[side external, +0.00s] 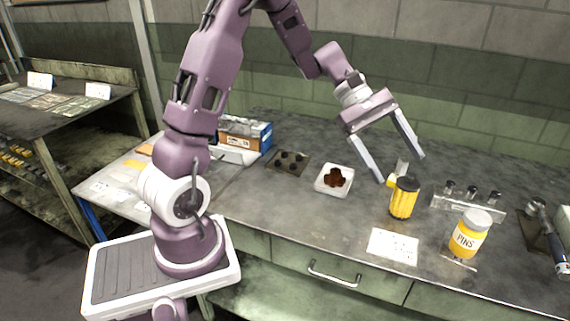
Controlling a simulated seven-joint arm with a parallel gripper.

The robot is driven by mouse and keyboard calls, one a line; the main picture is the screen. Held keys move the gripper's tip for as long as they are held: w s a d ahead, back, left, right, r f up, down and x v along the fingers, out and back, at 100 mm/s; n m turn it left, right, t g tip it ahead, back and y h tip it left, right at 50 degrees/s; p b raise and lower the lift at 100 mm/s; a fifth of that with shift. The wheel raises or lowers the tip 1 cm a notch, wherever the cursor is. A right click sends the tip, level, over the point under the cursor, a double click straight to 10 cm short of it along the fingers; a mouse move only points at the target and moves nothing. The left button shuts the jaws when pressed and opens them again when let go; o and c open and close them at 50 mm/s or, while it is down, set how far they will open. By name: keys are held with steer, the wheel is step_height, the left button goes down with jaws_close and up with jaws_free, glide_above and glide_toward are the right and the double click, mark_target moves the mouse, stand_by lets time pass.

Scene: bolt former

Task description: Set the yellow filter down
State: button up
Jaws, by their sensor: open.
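The yellow filter (403,202), a ribbed yellow cylinder with a dark top, stands upright on the grey workbench (300,215), right of the middle of the view. My gripper (401,169) is open, its two long grey fingers spread wide and pointing down to the right. The fingertips are above and just behind the filter in the picture. The left fingertip is close to the filter's upper left; I cannot tell whether they touch. Nothing is held between the fingers. A small yellow and white piece (393,181) shows just behind the filter, partly hidden by it.
A white dish with brown contents (321,188) and a dark tray (282,168) lie to the left. A pins jar (467,238), a holder with small capped vials (462,205) and a tool (545,235) are to the right. White paper (393,247) lies in front.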

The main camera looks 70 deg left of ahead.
steer(key=s+d+r+m+g+y, duration=0.1)
steer(key=s+d+r+m+y, duration=0.1)
steer(key=s+d+r+m, duration=0.3)
steer(key=s+d+m+y, duration=0.1)
steer(key=s+m+y, duration=0.15)
steer(key=s, duration=0.55)
steer(key=s+a+m+t+y, duration=0.1)
steer(key=s+a+m+y, duration=0.1)
steer(key=s+m, duration=0.2)
steer(key=s+a+m+t+y, duration=0.2)
steer(key=s+m+y, duration=0.1)
steer(key=s, duration=0.5)
steer(key=shift+s+r+m+t, duration=0.2)
steer(key=shift+r+m+t, duration=0.15)
steer(key=shift+m, duration=0.5)
